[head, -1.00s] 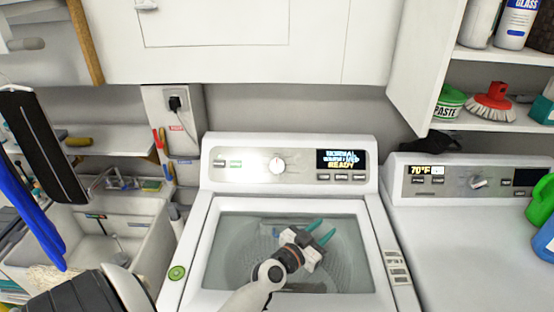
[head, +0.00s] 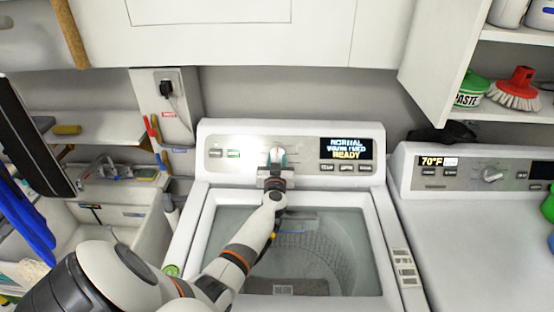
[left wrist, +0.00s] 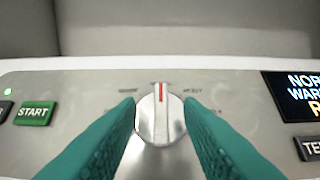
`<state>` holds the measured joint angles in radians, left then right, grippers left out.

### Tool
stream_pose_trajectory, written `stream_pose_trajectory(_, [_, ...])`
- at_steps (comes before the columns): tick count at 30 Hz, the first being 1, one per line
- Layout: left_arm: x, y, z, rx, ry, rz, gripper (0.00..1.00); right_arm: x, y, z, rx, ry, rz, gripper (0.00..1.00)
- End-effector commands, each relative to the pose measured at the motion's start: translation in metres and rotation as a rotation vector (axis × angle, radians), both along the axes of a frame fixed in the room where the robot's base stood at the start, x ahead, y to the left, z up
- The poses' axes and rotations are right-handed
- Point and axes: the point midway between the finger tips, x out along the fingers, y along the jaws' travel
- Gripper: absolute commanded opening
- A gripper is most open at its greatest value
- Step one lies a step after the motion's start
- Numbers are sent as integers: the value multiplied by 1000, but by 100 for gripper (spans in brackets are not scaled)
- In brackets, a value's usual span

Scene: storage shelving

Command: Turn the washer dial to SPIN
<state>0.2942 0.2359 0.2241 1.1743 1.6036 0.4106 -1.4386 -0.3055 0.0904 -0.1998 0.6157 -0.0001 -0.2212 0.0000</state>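The washer (head: 190,215) stands in the middle of the head view, with its control panel along the back. The washer dial (left wrist: 160,113) is a round silver knob with a raised grip bar, and its red mark points straight up. Small labels ring the dial; they are too blurred to read for sure. My left gripper (left wrist: 161,108) is open, its teal fingers on either side of the dial with gaps showing. In the head view it covers part of the dial. The display (head: 346,148) shows NORMAL and READY. My right gripper is not in view.
The green START button (left wrist: 35,113) is left of the dial. A second machine (head: 480,220) with its own knob stands at the right. A utility sink (head: 120,215) is at the left. Cabinets hang above, and a shelf holds a paste tub (head: 470,92) and red brush (head: 517,88).

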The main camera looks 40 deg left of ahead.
Motion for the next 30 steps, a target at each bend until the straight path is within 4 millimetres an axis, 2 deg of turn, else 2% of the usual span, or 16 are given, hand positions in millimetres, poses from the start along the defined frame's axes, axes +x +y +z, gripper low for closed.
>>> stream_pose_trajectory(6, [18, 14, -1, 1, -1, -2, 34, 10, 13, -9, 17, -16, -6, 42])
stream_pose_trajectory(16, [20, 16, 0, 0, 0, -2, 34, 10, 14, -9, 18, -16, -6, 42])
stream_pose_trajectory(22, [20, 16, 0, 0, 0, -2, 3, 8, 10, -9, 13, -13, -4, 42])
stream_pose_trajectory(23, [20, 16, 0, 0, 0, -2, 0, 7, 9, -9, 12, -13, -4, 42])
stream_pose_trajectory(30, [20, 16, 0, -7, -4, 5, 0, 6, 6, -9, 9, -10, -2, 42])
